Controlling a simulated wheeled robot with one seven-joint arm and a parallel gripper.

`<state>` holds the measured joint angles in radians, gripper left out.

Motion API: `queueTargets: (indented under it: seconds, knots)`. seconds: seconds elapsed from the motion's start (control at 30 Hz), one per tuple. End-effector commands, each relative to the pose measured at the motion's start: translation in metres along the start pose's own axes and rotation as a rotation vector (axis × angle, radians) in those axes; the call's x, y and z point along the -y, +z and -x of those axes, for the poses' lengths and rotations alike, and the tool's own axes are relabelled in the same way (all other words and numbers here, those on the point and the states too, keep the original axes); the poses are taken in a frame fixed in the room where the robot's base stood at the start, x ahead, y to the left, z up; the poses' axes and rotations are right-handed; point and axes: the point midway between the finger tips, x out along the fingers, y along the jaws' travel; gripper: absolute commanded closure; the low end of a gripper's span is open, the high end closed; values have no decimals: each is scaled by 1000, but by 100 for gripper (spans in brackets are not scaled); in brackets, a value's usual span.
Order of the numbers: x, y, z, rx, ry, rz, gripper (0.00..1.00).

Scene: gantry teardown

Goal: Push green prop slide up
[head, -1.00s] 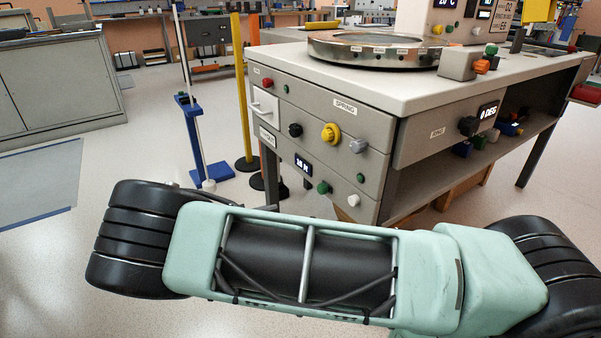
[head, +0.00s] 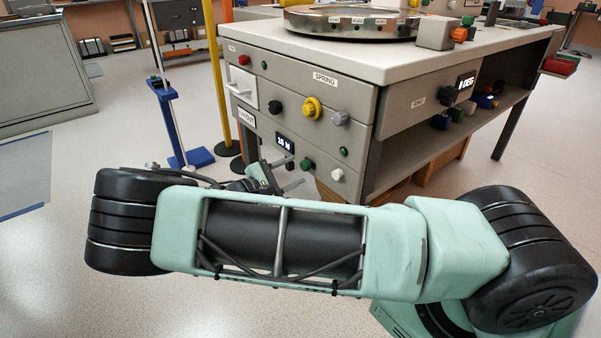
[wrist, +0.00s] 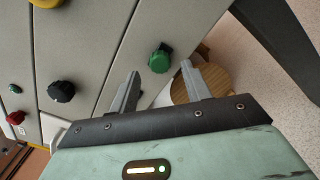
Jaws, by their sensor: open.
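The green slide knob (head: 306,164) sits low on the grey cabinet's front panel, to the left of a white knob (head: 337,174). In the wrist view the green knob (wrist: 160,59) has a dark slot behind it and lies just ahead of the space between my fingertips. My gripper (head: 289,172) is open and empty, close to the lower part of the panel. In the wrist view its two fingers (wrist: 160,74) are spread, one on each side of the knob in the picture. I cannot tell whether either finger touches it.
A black knob (head: 275,107), a yellow knob (head: 311,107) and a grey knob (head: 340,118) stick out above the green knob. A lit display (head: 285,143) is to its upper left. A blue-footed stand (head: 188,158) and a yellow post (head: 215,75) stand left of the cabinet.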

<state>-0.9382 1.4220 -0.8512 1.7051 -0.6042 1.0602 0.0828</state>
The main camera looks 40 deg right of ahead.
Motion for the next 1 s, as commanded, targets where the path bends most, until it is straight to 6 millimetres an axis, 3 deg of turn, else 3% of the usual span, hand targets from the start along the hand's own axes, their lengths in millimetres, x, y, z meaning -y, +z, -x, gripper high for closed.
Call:
queueTargets:
  seconds: [0.23,0.6,0.63,0.8,1.0]
  knots:
    - [1,0,-30,1,-1,0,52]
    - [0,0,-36,0,-1,-1,52]
    - [0,0,-36,0,-1,-1,55]
    - [0,0,-36,0,-1,-1,100]
    - [-2,2,-36,0,-1,0,100]
